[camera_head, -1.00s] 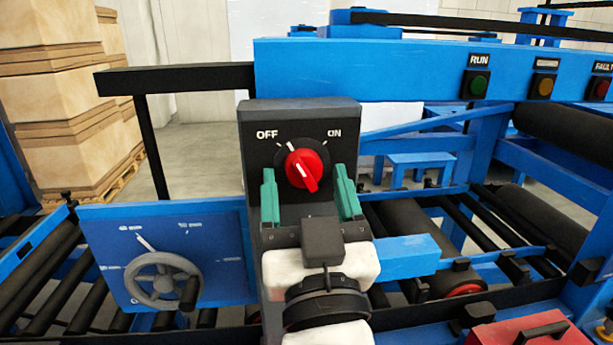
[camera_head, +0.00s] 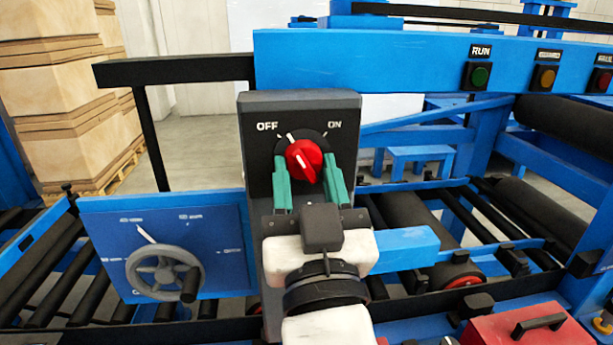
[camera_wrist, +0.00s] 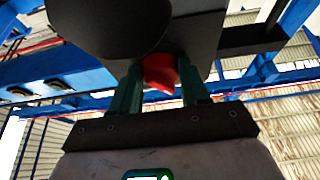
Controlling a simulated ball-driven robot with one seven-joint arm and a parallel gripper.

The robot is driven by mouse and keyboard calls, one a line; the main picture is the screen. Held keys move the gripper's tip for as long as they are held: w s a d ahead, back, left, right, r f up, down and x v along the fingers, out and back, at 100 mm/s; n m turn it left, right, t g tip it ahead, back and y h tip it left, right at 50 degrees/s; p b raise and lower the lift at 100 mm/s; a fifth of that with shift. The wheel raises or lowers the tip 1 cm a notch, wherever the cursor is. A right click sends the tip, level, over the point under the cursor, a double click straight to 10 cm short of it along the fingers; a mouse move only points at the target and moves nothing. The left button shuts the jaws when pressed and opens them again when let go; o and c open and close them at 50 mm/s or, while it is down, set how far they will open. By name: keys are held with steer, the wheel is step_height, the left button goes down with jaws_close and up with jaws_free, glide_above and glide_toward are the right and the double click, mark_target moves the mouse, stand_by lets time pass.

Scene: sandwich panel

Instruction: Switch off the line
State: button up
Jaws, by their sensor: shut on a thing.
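A red rotary switch (camera_head: 304,157) sits on a dark upright panel (camera_head: 257,108), with OFF marked at upper left and ON at upper right. Its raised handle slants from upper left to lower right and bears a short white line.
Green RUN (camera_head: 480,76), amber (camera_head: 544,77) and red (camera_head: 601,81) buttons sit on the blue beam at right. A grey handwheel (camera_head: 165,272) is on a blue plate at left. A red box (camera_head: 515,340) is at lower right. Rollers lie around the panel.

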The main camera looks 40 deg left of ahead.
steer(key=shift+w+d+r+n+g+p, duration=0.1)
steer(key=shift+n+g+p, duration=0.05)
steer(key=shift+n+p, duration=0.3)
steer(key=shift+w+d+r+n+g+p, duration=0.15)
steer(key=shift+n+p, duration=0.15)
steer(key=shift+n, duration=0.25)
steer(key=shift+s+a+f+n+g+y+p, duration=0.15)
steer(key=shift+n+g+y, duration=0.2)
steer(key=shift+n, duration=0.4)
steer(key=shift+f+n+g+y+p, duration=0.15)
steer(key=shift+n+g+y, duration=0.15)
steer(key=shift+n, duration=0.45)
steer(key=shift+r, duration=0.1)
steer(key=o, duration=1)
steer(key=shift+o, duration=0.2)
steer(key=b+v, duration=0.3)
steer(key=v, duration=0.7)
steer(key=shift+d+b, duration=0.35)
steer(key=shift+b, duration=0.05)
steer(key=shift+s, duration=0.15)
